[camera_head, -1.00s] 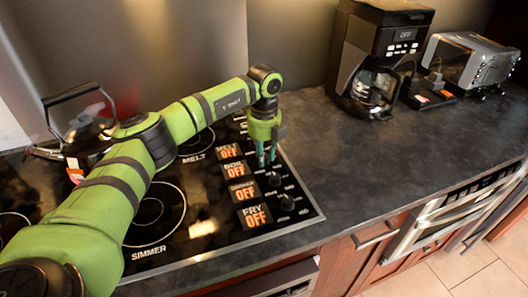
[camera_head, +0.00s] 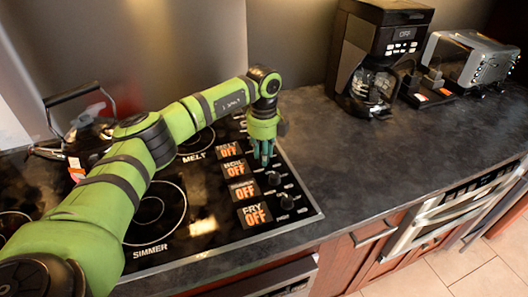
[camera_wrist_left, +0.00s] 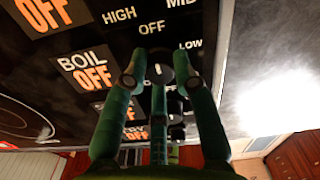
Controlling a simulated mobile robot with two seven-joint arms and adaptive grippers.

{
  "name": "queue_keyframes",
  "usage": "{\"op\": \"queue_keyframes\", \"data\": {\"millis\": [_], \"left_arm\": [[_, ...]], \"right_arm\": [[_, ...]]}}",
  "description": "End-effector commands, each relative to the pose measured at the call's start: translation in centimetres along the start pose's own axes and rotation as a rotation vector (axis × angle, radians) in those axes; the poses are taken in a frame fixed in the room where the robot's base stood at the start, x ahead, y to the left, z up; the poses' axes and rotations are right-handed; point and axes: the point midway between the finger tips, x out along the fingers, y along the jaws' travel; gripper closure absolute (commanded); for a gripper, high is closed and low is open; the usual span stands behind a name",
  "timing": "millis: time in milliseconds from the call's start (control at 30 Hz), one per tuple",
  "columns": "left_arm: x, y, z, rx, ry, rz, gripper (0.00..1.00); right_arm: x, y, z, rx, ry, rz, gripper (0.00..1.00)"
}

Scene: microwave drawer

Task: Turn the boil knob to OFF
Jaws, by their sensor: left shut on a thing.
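The boil knob (camera_wrist_left: 158,68) is a black round knob with a white pointer mark, in the left wrist view. Its pointer is about upright, toward the OFF label. The BOIL display (camera_head: 234,169) reads OFF in orange, also in the left wrist view (camera_wrist_left: 86,70). My left gripper (camera_head: 264,160) is over the knob row, pointing down. In the left wrist view my left gripper (camera_wrist_left: 159,82) has its fingers around the boil knob, shut on it. The fingers hide the knob in the head view. My right gripper is not in view.
The MELT (camera_head: 229,151), SIMMER (camera_head: 243,191) and FRY (camera_head: 254,215) displays also read OFF. Other knobs (camera_head: 287,202) stand close in front. A kettle (camera_head: 85,135) sits at the left. A coffee maker (camera_head: 378,55) and toaster (camera_head: 470,60) stand at the back right. The counter (camera_head: 370,160) between is clear.

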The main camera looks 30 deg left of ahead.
Motion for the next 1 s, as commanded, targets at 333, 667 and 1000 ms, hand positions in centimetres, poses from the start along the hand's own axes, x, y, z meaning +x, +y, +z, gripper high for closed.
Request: {"op": "queue_keyframes", "data": {"millis": [333,667,1000], "left_arm": [[-0.5,-0.1,0.6,-0.008,-0.011,-0.011,0.48],[-0.6,-0.1,0.3,-0.003,-0.007,-0.004,0.48],[-6.7,-0.1,0.4,-0.004,-0.008,-0.01,0.48]], "right_arm": [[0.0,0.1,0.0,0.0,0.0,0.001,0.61],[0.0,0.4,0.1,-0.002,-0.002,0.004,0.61],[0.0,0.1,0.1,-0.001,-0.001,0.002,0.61]]}}
